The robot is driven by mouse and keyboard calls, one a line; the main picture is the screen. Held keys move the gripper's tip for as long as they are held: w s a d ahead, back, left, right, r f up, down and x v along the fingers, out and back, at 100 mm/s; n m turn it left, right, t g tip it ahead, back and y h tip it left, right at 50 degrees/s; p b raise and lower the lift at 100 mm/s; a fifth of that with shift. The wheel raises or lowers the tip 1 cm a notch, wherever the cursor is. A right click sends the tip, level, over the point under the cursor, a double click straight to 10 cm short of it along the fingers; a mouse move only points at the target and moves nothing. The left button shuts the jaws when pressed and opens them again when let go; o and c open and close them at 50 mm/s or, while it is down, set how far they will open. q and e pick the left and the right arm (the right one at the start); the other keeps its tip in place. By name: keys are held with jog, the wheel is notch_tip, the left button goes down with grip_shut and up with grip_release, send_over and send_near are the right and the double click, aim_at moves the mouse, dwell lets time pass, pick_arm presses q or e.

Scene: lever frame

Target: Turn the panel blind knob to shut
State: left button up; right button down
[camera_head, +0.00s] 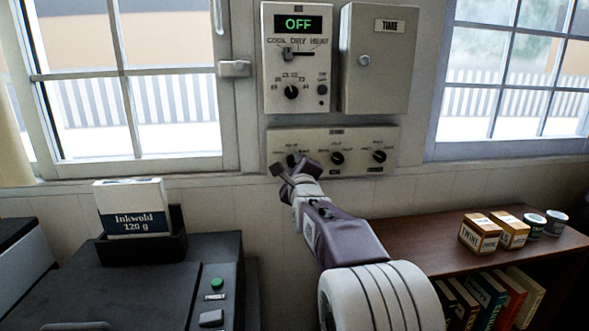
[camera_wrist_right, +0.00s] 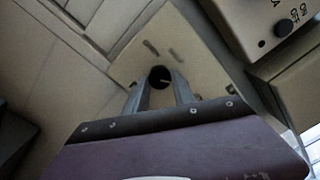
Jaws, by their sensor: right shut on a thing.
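A cream panel (camera_head: 358,168) on the wall carries a row of three black knobs with small labels I cannot read. My right gripper (camera_head: 284,168) reaches up to the left knob (camera_head: 292,160) and partly covers it. In the right wrist view, the two fingers of my right gripper (camera_wrist_right: 160,90) are closed on the sides of this round black knob (camera_wrist_right: 160,73). The middle knob (camera_head: 337,158) and the right knob (camera_head: 379,156) are free. I cannot read which one is the blind knob. My left gripper is not in view.
Above the panel are a thermostat box (camera_head: 297,75) showing OFF and a closed grey cabinet (camera_head: 376,70). Windows flank them. A dark machine (camera_head: 150,275) stands at lower left, and a brown shelf (camera_head: 400,235) with small boxes at right.

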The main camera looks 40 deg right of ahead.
dwell(0.3)
jog(key=c, duration=1.1)
grip_release()
jog(key=shift+o, duration=0.2)
jog(key=b+v, duration=0.1)
jog(key=v, duration=0.8)
jog(key=shift+f, duration=0.1)
